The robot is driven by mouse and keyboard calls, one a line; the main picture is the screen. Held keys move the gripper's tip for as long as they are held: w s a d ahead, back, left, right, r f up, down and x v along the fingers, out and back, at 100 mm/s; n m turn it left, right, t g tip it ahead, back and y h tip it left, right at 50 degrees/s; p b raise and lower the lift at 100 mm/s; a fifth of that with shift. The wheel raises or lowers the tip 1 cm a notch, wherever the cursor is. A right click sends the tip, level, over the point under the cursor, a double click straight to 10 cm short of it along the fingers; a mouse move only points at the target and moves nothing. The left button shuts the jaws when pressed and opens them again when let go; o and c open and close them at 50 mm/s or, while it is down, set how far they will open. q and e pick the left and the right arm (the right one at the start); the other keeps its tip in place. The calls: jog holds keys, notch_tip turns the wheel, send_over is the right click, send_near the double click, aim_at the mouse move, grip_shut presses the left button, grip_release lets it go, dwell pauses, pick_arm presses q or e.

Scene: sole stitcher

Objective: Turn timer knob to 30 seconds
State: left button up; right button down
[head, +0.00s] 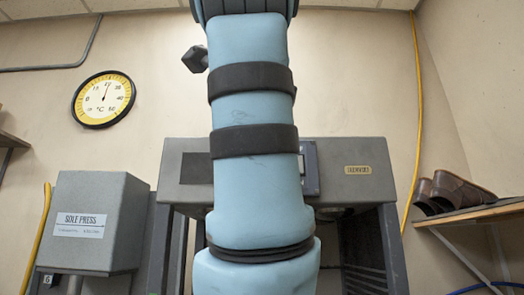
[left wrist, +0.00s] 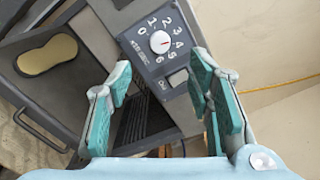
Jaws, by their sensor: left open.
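The timer knob (left wrist: 160,42) is a small round white knob with a small red mark near its right side. It sits on a dark grey dial panel (left wrist: 158,74) with digits around it, in the upper middle of the left wrist view. I cannot tell exactly which digit the mark points to. My left gripper (left wrist: 160,88) is open, its two teal fingers spread apart below and to either side of the knob, touching nothing visible. In the head view a blue arm link of mine covers the middle and hides part of the machine. My right gripper is not in view.
A square button (left wrist: 178,77) sits below the knob. A tan sole (left wrist: 47,54) lies on a grey surface at left. The head view shows the grey machine (head: 352,152), a sole press box (head: 100,205), a wall thermometer (head: 104,99) and brown shoes (head: 458,190) on a shelf.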

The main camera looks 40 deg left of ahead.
pick_arm(q)
jog(key=w+a+n+p, duration=0.2)
jog(key=w+a+n, duration=0.1)
jog(key=n, duration=0.9)
jog(key=w+a+n+p, duration=0.3)
jog(key=w+n, duration=0.2)
jog(key=n, duration=0.7)
jog(key=shift+w+a, duration=0.15)
jog(key=shift+w, duration=0.25)
